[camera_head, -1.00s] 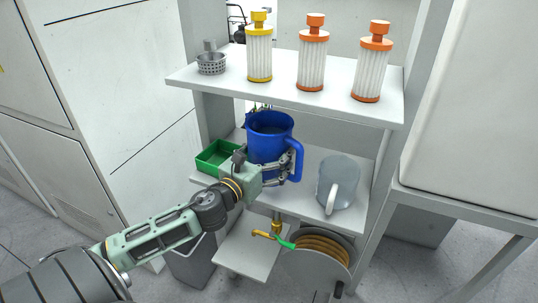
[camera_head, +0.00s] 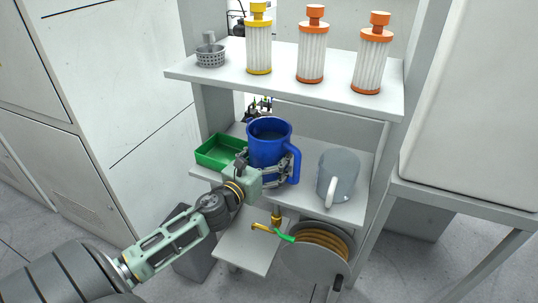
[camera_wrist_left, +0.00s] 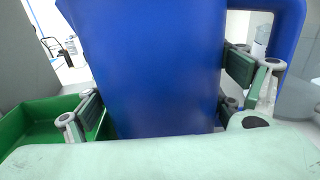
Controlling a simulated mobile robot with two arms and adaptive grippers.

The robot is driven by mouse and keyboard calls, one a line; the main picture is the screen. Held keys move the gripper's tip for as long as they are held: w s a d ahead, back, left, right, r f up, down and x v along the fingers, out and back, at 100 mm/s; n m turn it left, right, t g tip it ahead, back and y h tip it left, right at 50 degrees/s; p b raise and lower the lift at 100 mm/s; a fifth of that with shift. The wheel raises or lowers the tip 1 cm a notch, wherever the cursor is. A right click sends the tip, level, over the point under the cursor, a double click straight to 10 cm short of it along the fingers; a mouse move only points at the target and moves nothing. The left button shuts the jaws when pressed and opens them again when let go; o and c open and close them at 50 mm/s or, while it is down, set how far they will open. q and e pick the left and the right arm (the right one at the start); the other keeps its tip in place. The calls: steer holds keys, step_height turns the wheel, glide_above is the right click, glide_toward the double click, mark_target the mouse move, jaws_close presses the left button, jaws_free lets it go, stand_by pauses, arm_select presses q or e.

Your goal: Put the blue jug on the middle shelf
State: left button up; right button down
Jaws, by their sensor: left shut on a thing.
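The blue jug (camera_head: 270,142) is upright at the middle shelf (camera_head: 305,200), between a green tray and a clear grey jug. I cannot tell whether its base touches the shelf. My left gripper (camera_head: 266,172) is shut on the jug's body from the front. In the left wrist view the blue jug (camera_wrist_left: 150,70) fills the middle, with a finger pad on each side and its handle at the upper right. The jug's base is hidden behind the gripper. My right gripper is not in view.
The green tray (camera_head: 207,160) stands left of the jug, and the clear grey jug (camera_head: 338,172) stands right. The top shelf (camera_head: 200,79) above holds a mesh basket (camera_head: 211,57) and several filters (camera_head: 313,55). A hose reel (camera_head: 316,250) sits below.

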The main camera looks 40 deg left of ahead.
mark_target(258, 167)
arm_select(q)
steer(key=o, duration=1.8)
steer(key=shift+o, duration=0.6)
steer(key=shift+s, duration=0.1)
steer(key=shift+r, duration=0.1)
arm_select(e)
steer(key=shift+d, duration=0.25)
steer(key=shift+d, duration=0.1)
arm_select(q)
steer(key=shift+s, duration=0.45)
steer(key=s, duration=0.3)
steer(key=s+b, duration=0.1)
steer(key=s, duration=0.2)
steer(key=s+b, duration=0.1)
steer(key=s, duration=0.3)
steer(key=shift+d, duration=0.4)
steer(key=shift+s+b, duration=0.35)
steer(key=shift+s, duration=0.2)
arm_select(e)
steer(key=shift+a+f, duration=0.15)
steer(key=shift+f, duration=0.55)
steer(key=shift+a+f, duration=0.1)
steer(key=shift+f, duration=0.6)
